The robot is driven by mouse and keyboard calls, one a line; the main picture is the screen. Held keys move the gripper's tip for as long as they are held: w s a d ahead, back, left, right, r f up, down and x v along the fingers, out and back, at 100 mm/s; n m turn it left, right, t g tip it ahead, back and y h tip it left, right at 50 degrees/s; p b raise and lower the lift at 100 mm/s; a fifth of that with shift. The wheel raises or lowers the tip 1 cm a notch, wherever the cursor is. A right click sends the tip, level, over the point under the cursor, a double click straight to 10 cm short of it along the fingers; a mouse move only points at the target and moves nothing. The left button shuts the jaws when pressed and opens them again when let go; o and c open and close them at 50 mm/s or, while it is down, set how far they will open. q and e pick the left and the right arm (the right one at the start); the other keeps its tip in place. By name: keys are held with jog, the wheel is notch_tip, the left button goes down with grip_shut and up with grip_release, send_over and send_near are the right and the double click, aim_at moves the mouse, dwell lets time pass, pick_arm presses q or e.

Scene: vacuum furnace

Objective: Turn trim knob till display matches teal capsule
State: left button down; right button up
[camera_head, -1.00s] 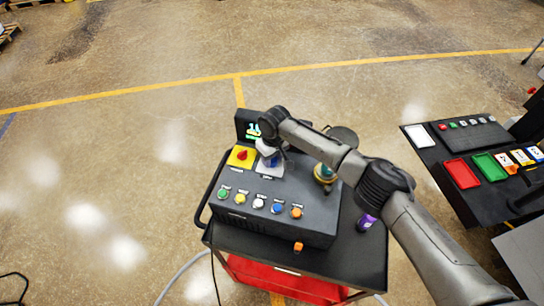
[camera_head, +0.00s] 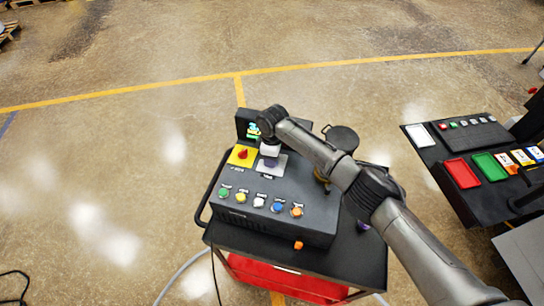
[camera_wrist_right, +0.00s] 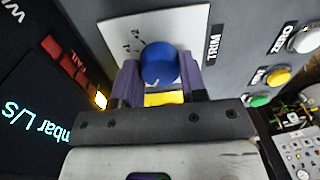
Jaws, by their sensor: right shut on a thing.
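The trim knob (camera_wrist_right: 160,62) is blue and round, on a white plate with a tick scale in the right wrist view. My right gripper (camera_wrist_right: 160,72) is shut on it, with a purple finger on each side. In the head view my right gripper (camera_head: 268,157) reaches down to the console top and hides the knob. The display (camera_head: 252,130) stands at the console's back left with glowing figures too small to read. The wrist view shows part of it (camera_wrist_right: 38,122), with the unit "mbar L/S" upside down. No teal capsule is clearly visible. My left gripper is not in view.
A red knob on a yellow plate (camera_head: 242,155) sits left of my gripper. Several coloured buttons line the console (camera_head: 275,226) front. A lamp (camera_wrist_right: 100,99) glows yellow by the display. My right arm covers the console's right side. A side table (camera_head: 445,184) holds red and green trays.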

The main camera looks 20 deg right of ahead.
dwell(0.6)
jog(key=o, duration=0.9)
jog(key=shift+o, duration=0.2)
jog(key=shift+r, duration=0.1)
jog(key=shift+r, duration=0.35)
notch_tip(320, 180, up, 13)
jog(key=b, duration=0.2)
jog(key=shift+w+d+b, duration=0.2)
jog(key=shift+w+b, duration=0.1)
jog(key=shift+w, duration=0.05)
